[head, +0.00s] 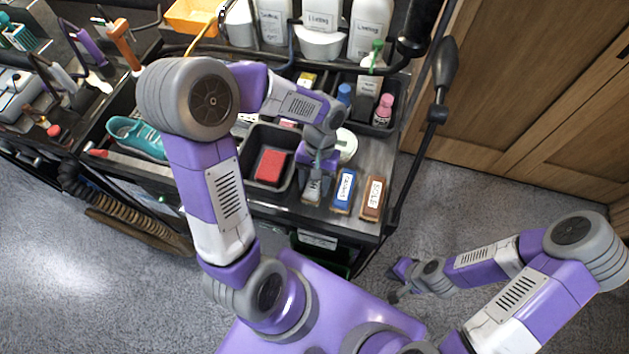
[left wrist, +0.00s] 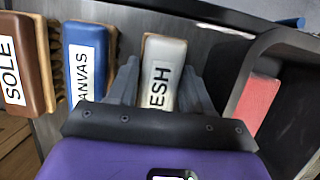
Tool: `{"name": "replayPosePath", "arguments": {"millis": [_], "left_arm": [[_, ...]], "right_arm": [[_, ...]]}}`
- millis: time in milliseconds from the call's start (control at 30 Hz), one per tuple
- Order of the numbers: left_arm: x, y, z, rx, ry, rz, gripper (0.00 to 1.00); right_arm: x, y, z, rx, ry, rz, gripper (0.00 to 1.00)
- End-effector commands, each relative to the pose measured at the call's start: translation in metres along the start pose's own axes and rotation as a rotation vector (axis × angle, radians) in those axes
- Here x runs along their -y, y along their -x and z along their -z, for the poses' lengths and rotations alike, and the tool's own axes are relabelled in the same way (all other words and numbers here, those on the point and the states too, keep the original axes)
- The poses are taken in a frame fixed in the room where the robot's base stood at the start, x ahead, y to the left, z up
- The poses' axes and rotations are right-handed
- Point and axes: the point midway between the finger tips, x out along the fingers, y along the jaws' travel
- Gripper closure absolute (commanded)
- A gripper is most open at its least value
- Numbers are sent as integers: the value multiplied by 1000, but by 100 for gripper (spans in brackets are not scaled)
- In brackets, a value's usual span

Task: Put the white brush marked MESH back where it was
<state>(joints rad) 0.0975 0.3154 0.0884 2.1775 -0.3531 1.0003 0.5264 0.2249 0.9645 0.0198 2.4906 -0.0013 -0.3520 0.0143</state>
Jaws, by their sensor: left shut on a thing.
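The white MESH brush (left wrist: 165,58) is between the fingers of my left gripper (left wrist: 160,88) in the left wrist view, with part of its label hidden. The gripper is shut on it. In the head view my left gripper (head: 316,178) points down at the bench, and the brush (head: 313,191) shows below it, left of the blue CANVAS brush (head: 343,190). The brush is at or close to the bench top; I cannot tell if it touches. My right gripper (head: 399,280) is away from the bench, low over the floor, its opening unclear.
The brown SOLE brush (head: 373,198) lies right of the blue one. A black tray (head: 251,150) with a red block (head: 270,165) is close on the left. A teal sneaker (head: 137,136) lies further left. Bottles (head: 321,25) stand at the back.

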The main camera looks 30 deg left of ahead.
Motion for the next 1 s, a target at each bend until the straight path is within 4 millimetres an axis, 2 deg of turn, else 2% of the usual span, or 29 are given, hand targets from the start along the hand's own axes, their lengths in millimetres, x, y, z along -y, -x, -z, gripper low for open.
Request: {"name": "replayPosePath", "arguments": {"millis": [167,200,333,600,733,867,1000], "left_arm": [[0,-4,1,0,0,0,99],[0,-3,1,0,0,0,45],[0,-2,1,0,0,0,25],[0,-2,1,0,0,0,24],[0,5,0,-2,0,0,24],[0,28,0,-5,1,0,24],[0,60,0,-6,0,-1,24]], "right_arm": [[-1,-3,0,0,0,0,100],[-1,-2,0,0,0,0,100],[-1,-2,0,0,0,0,100],[-1,-2,0,0,0,0,100],[1,2,0,0,0,0,100],[3,7,0,0,0,0,100],[6,14,-1,0,0,0,100]]}}
